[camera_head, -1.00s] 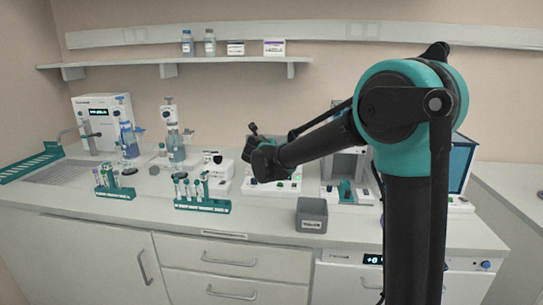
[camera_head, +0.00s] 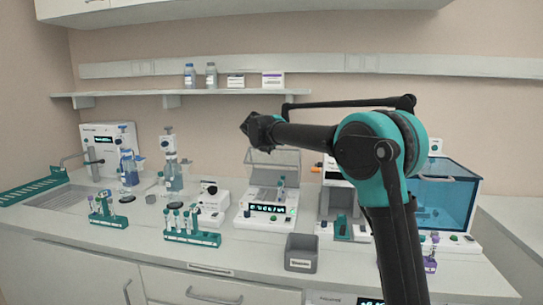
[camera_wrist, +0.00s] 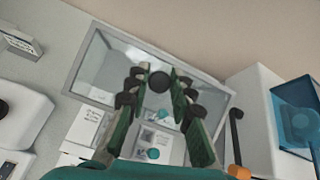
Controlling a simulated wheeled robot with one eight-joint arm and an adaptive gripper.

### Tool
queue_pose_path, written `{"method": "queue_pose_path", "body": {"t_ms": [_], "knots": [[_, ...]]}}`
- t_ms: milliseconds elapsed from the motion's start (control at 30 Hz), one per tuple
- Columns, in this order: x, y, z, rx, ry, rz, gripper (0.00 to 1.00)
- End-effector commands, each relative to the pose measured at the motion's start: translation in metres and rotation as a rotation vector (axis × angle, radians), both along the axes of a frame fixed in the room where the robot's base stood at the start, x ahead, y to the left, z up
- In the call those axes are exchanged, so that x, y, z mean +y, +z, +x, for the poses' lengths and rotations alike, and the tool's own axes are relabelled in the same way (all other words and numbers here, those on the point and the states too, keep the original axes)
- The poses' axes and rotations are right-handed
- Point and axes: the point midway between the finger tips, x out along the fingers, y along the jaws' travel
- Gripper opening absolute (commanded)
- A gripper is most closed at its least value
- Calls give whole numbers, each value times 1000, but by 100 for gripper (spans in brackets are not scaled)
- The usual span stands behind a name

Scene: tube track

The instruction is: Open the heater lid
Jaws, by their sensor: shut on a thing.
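The heater (camera_head: 265,210) is a white box with a lit display, standing on the bench in the head view. Its clear lid (camera_head: 274,160) with a grey frame stands raised at the back of the box. In the wrist view the lid (camera_wrist: 98,52) fills the middle, and parts of the heater show through its pane. My gripper (camera_head: 256,131) is just above the lid's top edge in the head view. In the wrist view my gripper (camera_wrist: 159,74) has its fingers on both sides of a dark round knob (camera_wrist: 160,84) on the lid, shut on it.
A grey bin (camera_head: 301,254) stands in front of the heater. Tube racks (camera_head: 192,238) stand to the left. A device with a blue transparent cover (camera_head: 447,196) is at the right. A wall shelf (camera_head: 190,97) runs behind and above.

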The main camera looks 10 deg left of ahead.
Motion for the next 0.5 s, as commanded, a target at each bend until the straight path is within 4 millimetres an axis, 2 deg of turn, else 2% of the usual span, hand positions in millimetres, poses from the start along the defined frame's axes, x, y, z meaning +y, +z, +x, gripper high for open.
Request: {"method": "queue_pose_path", "body": {"t_ms": [200,500], "knots": [[6,9,33,-4,-1,-3,0],[4,11,66,38,-2,0,0]]}}
